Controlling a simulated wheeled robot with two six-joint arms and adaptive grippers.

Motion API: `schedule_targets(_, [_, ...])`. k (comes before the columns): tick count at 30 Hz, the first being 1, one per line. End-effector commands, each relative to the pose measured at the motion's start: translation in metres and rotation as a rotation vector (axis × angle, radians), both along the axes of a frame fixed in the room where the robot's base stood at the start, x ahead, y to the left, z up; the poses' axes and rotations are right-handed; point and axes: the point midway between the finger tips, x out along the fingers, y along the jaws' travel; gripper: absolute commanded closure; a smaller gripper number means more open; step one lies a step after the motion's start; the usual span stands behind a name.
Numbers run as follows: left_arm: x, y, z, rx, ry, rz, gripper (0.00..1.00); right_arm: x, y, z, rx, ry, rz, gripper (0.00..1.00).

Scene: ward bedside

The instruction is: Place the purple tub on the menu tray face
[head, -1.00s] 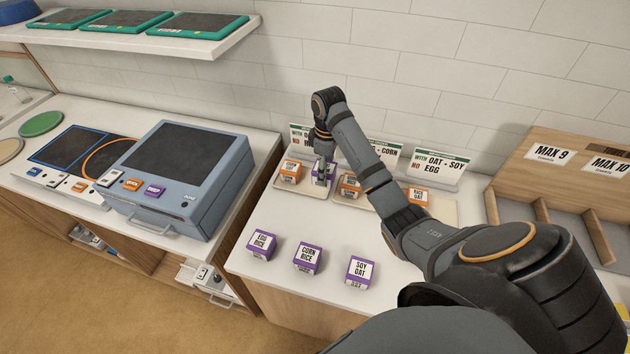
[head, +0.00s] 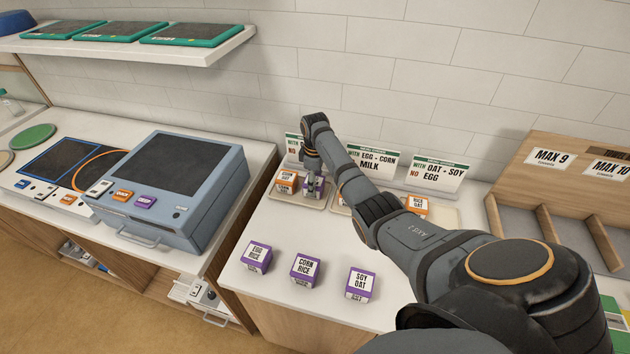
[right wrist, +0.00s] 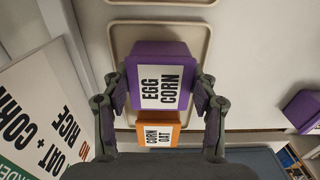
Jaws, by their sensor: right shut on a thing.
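My right gripper (head: 313,190) is shut on a purple tub (right wrist: 158,78) labelled EGG CORN, one finger on each side of it in the right wrist view. In the head view the tub is mostly hidden by the gripper. It is over the leftmost cream tray (head: 290,203), just right of an orange tub (head: 286,183) on that tray. The orange tub, labelled CORN OAT, also shows in the right wrist view (right wrist: 158,134), partly behind the purple tub. I cannot tell whether the purple tub touches the tray. My left gripper is not in view.
Menu signs (head: 438,175) stand behind the trays. Another orange tub (head: 417,205) sits on the right tray. Three purple tubs (head: 305,270) stand in a row on the counter front. A blue-grey machine (head: 170,190) is left, a wooden divided rack (head: 560,190) right.

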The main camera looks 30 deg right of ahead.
Motion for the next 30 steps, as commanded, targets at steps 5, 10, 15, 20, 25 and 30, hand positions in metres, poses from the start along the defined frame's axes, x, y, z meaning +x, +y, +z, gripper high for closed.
schedule_targets(5, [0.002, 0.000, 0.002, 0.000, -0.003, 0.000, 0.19, 0.001, 0.000, -0.004, 0.000, -0.004, 0.000, 0.79])
schedule_targets(10, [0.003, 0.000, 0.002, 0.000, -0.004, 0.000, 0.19, 0.001, 0.000, -0.006, -0.001, -0.003, 0.000, 0.79])
schedule_targets(15, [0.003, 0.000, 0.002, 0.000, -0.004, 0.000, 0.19, 0.000, 0.000, -0.007, 0.000, -0.003, 0.000, 0.26])
schedule_targets(20, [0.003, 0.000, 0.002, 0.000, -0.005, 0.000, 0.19, 0.000, 0.000, -0.007, 0.000, -0.003, -0.001, 0.19])
schedule_targets(25, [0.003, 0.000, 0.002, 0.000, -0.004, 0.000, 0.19, 0.000, 0.000, -0.007, 0.000, -0.003, -0.001, 0.19])
schedule_targets(30, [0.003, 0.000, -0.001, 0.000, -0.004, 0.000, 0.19, 0.002, -0.001, 0.006, -0.001, -0.006, -0.001, 0.19])
